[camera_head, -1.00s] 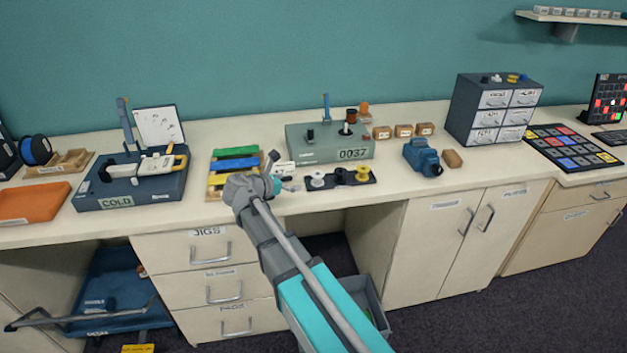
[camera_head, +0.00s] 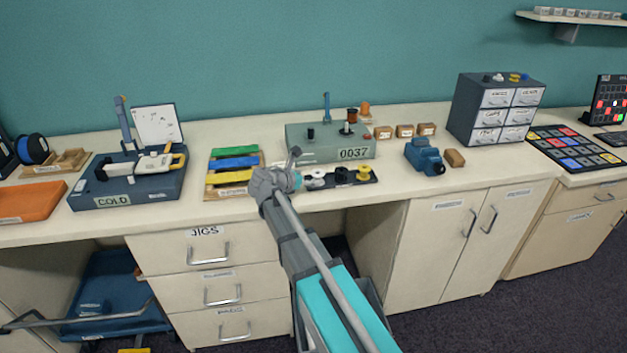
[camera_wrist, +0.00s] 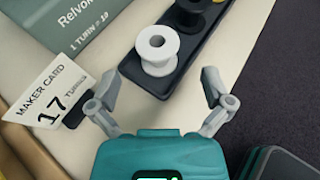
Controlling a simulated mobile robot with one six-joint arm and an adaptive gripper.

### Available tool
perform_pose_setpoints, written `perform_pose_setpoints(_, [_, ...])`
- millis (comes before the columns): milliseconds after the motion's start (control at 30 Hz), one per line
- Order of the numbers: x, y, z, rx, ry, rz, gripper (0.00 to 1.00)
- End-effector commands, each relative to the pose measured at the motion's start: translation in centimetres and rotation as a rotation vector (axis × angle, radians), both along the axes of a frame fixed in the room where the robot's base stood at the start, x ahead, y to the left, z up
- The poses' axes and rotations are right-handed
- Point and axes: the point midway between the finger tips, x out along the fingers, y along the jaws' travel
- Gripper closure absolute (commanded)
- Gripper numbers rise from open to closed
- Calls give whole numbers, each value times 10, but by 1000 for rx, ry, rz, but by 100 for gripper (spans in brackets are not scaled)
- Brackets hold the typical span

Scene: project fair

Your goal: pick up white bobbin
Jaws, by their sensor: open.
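The white bobbin (camera_wrist: 157,50) stands upright at the near end of a black tray (camera_wrist: 150,83) in the wrist view. In the wrist view my gripper (camera_wrist: 160,98) is open and empty. Its two fingers point toward the bobbin from either side, short of it and not touching. A black bobbin (camera_head: 341,174) and a yellow bobbin (camera_head: 363,173) stand further along the same tray.
A maker card (camera_wrist: 50,98) reading 17 turns stands close to my left finger. A grey-green machine (camera_head: 300,150) marked 0037 sits behind the tray. A board with coloured bars (camera_head: 232,163) lies to the left. The counter's front edge is close on the right in the wrist view.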

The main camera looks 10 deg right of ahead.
Motion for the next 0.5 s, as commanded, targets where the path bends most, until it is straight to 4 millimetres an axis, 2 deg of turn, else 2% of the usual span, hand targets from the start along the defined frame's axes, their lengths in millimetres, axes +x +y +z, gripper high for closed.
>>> perform_pose_setpoints(267, [3, -3, -2, 0, 0, -1, 0])
perform_pose_setpoints(500, [18, -20, -11, 0, 1, -2, 0])
